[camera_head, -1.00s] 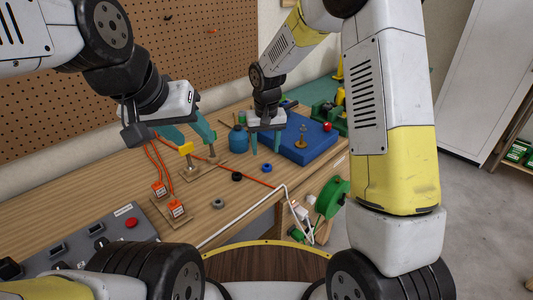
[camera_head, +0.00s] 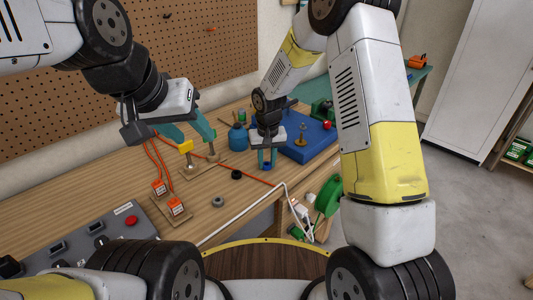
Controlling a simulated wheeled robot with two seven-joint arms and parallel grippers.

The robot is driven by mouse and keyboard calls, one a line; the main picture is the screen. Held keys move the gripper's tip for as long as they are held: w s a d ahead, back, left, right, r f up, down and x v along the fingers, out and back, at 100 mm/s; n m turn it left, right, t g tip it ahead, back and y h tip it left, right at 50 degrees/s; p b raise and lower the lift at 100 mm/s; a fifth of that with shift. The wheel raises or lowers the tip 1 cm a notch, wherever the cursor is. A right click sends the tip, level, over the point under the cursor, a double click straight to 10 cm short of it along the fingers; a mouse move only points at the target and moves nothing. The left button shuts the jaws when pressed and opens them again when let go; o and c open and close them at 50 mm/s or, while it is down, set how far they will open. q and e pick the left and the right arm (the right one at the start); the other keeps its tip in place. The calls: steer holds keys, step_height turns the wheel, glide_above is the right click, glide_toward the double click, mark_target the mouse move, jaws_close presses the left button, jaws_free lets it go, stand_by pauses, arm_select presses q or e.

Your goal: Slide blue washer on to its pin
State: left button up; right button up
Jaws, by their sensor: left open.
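The blue washer (camera_head: 267,166) is at the wooden table's right part, between the teal fingertips of my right gripper (camera_head: 267,160). The fingers are close together, one on each side of it, pointing down. The washer looks to be at table height. A small board (camera_head: 207,164) to the left bears two upright metal pins, one nearer (camera_head: 188,164) and one farther (camera_head: 212,153). A yellow piece (camera_head: 186,147) is at the top of the nearer pin. My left gripper (camera_head: 197,140) is open above this board, its teal fingers spread. Which pin belongs to the blue washer cannot be told.
A black washer (camera_head: 236,174) and a grey washer (camera_head: 218,202) lie on the table. Orange blocks with cables (camera_head: 167,199) stand at the left. A blue platform (camera_head: 309,149) with a brass piece (camera_head: 302,134) is behind right; a blue pot (camera_head: 238,140) stands behind. A white tube crosses the front edge.

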jaws_close()
